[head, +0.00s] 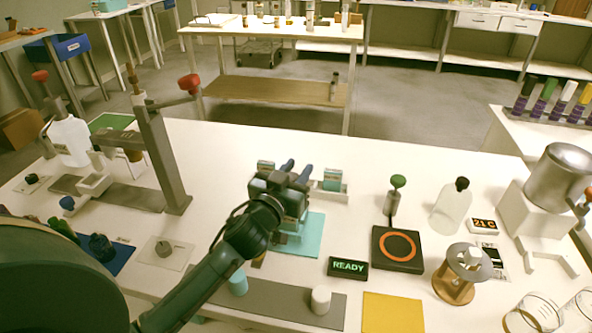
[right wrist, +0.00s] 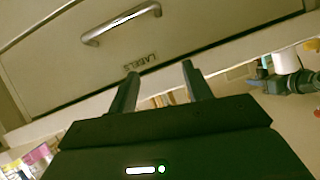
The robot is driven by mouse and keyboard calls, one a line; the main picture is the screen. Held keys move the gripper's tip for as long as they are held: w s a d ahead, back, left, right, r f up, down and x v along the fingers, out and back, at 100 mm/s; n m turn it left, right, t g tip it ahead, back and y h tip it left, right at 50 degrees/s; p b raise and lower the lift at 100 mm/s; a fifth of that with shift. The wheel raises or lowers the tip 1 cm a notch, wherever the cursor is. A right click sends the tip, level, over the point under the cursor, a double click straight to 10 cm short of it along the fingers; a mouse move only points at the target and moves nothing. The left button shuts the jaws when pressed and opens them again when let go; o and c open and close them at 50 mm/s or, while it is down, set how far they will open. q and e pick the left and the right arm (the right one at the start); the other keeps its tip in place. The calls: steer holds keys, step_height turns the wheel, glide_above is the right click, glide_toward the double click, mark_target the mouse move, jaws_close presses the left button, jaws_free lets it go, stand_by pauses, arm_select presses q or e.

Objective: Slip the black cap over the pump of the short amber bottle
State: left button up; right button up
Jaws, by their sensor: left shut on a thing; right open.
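My left gripper (head: 295,172) is over the teal mat (head: 313,240) in the middle of the table, pointing away from me. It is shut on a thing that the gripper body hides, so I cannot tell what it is. I cannot make out the short amber bottle, its pump or the black cap; the gripper and wrist cover part of the mat. My right gripper (right wrist: 160,82) shows only in the right wrist view. It is open and empty, in front of a drawer front (right wrist: 150,50) marked LABELS.
Right of the mat are a black pad with an orange ring (head: 397,249), a READY display (head: 348,267) and a clear bottle with a black top (head: 452,208). A grey press stand (head: 163,160) rises at left. A white cylinder (head: 320,300) stands on the grey front strip.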

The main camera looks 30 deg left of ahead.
arm_select(q)
steer(key=shift+f, duration=0.15)
steer(key=shift+f+b, duration=0.5)
steer(key=shift+f, duration=0.05)
steer(key=shift+f, duration=0.55)
stand_by(1.0)
stand_by(0.6)
steer(key=o, duration=1.4)
steer(key=shift+f, duration=0.15)
